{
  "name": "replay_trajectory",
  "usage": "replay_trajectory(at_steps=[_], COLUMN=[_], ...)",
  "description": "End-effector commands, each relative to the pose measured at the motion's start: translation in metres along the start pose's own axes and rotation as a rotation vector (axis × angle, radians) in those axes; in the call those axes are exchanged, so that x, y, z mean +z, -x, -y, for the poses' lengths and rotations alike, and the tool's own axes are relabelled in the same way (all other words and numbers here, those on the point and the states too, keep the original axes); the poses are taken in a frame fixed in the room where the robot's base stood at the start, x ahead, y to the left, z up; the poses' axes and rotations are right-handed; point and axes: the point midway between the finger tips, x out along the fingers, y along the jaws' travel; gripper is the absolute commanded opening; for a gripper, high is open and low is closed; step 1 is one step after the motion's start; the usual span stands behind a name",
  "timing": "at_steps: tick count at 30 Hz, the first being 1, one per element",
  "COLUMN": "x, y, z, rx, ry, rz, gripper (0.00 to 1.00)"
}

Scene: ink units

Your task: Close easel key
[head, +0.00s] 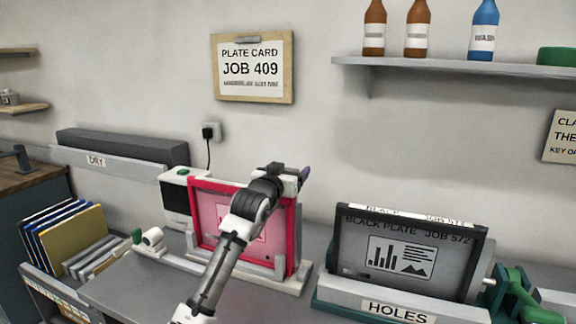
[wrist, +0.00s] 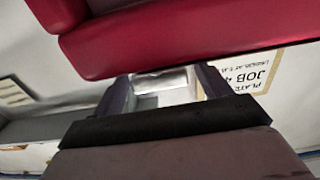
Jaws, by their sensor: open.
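A red-framed pink screen (head: 228,213) stands upright in a white easel stand (head: 262,277) on the grey bench. A white cylinder with a green end (head: 150,240) sits at the stand's left; I cannot tell if it is the easel key. My gripper (head: 304,173) is at the screen's top right corner, and my arm covers part of the screen. In the wrist view my gripper (wrist: 165,82) is open, with a pale object seen between its fingers. The red frame (wrist: 190,40) fills the top of that view. Contact cannot be told.
A black plate (head: 410,250) stands at right in a holder labelled HOLES (head: 395,308), with a green lever (head: 518,290) beside it. A white box (head: 175,190) is behind the screen. Folders (head: 75,238) are at left. Bottles (head: 418,25) stand on a wall shelf above.

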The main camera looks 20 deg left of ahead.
Motion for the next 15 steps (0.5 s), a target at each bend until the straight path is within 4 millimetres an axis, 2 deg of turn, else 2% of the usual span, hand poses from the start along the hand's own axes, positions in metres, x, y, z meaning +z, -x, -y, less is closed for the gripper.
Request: replay_trajectory(at_steps=[9, 15], x=[0.0005, 0.0004], y=[-0.0027, -0.0025], z=[-0.0001, 0.0000], rx=[0.000, 0.000], ry=[0.000, 0.000], rz=[0.000, 0.000], gripper=[0.76, 0.50])
